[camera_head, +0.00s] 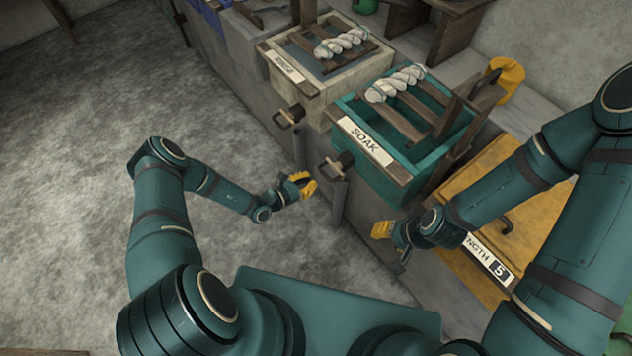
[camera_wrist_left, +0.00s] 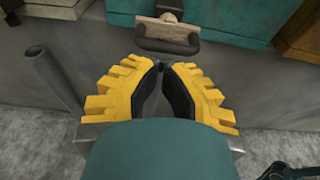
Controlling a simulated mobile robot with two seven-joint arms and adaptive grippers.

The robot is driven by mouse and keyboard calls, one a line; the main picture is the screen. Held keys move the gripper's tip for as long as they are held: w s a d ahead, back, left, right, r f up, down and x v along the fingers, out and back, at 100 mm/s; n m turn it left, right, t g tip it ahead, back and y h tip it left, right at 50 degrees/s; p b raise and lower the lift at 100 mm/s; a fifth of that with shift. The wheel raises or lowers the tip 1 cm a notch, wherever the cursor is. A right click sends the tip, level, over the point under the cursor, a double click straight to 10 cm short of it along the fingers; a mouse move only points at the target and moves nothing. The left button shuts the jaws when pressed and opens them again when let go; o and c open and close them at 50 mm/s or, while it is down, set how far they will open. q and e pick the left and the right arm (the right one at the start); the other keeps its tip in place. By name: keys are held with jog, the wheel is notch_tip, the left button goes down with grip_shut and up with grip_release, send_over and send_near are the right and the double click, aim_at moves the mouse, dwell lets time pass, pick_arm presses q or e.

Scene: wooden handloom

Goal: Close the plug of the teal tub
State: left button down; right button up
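The teal tub (camera_head: 405,172), labelled SOAK, stands on the grey bench, with slats and a twisted white skein (camera_head: 396,84) on top. Its plug (camera_head: 333,167) sticks out of the front below the label, as a dark fitting with a loop-shaped handle. The handle (camera_wrist_left: 168,44) also shows in the left wrist view, just beyond the fingertips. My left gripper (camera_head: 303,185) is in front of and left of the plug, apart from it. Its yellow fingers (camera_wrist_left: 171,67) have their tips together with nothing between them. My right gripper (camera_head: 387,237) is below the tub's front; its finger gap is unclear.
A pale tub (camera_head: 318,72) with its own plug handle (camera_head: 289,117) stands left of the teal tub. A grey pipe (camera_head: 339,205) comes down below the teal plug. The floor at left is clear.

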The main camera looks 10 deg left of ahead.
pick_arm(q)
jog(key=p+v, duration=0.1)
jog(key=v, duration=0.9)
jog(key=shift+p, duration=0.3)
jog(key=s+d+r+m+g, duration=0.6)
jog(key=s+d+m+g, duration=0.6)
jog(key=m+g, duration=0.35)
notch_tip(320, 180, up, 9)
jog(key=m+t+y, duration=0.4)
jog(key=m+y, duration=0.2)
jog(key=m, duration=0.5)
jog(key=shift+w+a+t, duration=0.2)
jog(key=shift+w+t, duration=0.15)
